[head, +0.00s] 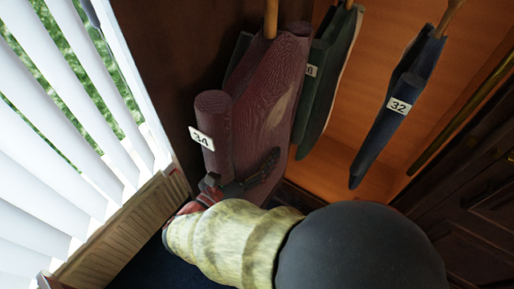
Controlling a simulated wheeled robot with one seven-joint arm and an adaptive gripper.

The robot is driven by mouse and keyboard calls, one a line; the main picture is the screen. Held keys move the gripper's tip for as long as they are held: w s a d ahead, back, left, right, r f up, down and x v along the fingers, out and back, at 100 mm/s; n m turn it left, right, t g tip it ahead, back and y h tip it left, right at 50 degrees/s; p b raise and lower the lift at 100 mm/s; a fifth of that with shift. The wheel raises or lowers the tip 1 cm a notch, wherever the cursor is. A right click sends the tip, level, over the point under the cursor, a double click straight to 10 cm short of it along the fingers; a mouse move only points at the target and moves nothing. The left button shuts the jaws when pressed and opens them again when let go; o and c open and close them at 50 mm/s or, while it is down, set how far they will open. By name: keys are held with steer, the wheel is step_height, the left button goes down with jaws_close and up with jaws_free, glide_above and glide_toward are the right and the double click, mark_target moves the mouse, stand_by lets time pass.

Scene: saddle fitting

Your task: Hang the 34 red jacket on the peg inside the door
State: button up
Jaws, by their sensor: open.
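The dark red jacket (265,100) hangs upright at top centre, with a white 34 tag (201,138) on its rolled sleeve end at the left. A wooden piece (270,18) rises from its top and leaves the picture. My gripper (248,180) is at the jacket's lower front, right below the sleeve. Its dark finger lies across the red cloth; whether it touches cannot be told. The jaws are open, and the other finger is mostly hidden. The peg inside the door cannot be made out.
A dark green jacket (328,85) hangs close behind the red one, its tag partly hidden. A navy jacket (395,110) tagged 32 hangs further right, before an orange wooden back panel (400,40). White slatted blinds (60,150) stand at left. Dark carved wood (470,200) is at right.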

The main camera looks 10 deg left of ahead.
steer(key=v, duration=0.7)
steer(key=shift+s+a, duration=0.15)
steer(key=shift+s, duration=0.1)
